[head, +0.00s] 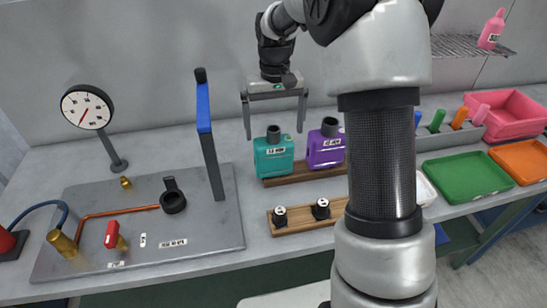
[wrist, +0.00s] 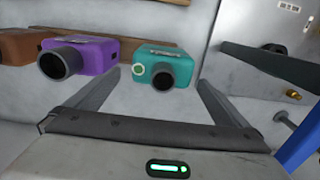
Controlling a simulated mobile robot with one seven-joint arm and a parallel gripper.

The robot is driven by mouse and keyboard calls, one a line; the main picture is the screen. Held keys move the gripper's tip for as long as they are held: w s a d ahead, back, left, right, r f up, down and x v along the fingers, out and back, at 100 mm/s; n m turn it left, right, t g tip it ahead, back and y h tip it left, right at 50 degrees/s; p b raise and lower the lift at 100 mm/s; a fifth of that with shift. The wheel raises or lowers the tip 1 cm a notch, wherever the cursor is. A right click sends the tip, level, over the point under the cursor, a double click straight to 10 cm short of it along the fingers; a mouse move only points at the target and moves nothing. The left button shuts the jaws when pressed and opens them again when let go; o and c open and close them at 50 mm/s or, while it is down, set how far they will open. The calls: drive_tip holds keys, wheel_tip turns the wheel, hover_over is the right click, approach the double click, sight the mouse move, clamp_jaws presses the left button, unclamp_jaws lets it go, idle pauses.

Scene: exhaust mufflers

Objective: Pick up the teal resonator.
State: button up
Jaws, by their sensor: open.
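The teal resonator (head: 273,155) is a squat teal box with a dark round neck on top. It stands upright at the left end of a wooden rack (head: 290,180). In the wrist view the teal resonator (wrist: 167,65) lies ahead, between the lines of the two fingers. My gripper (head: 274,134) is open and empty, pointing down, with its fingertips at about the height of the neck. The wrist view also shows my gripper (wrist: 158,78) spread wide, wider than the resonator. Whether a finger touches it I cannot tell.
A purple resonator (head: 325,146) stands just right of the teal one. A tall blue-topped post (head: 207,130) rises on the left. A low wooden block with black knobs (head: 300,216) lies in front. Green (head: 462,178) and orange (head: 522,160) trays sit at right.

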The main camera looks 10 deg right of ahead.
sight(274, 145)
drive_tip(key=shift+s+a+f, duration=0.1)
drive_tip(key=shift+s+f, duration=0.05)
drive_tip(key=shift+f, duration=1.55)
drive_tip(key=shift+s+a+f, duration=0.1)
drive_tip(key=shift+s+f, duration=0.05)
drive_tip(key=shift+f, duration=1.5)
drive_tip(key=shift+r, duration=0.1)
drive_tip(key=c, duration=1.5)
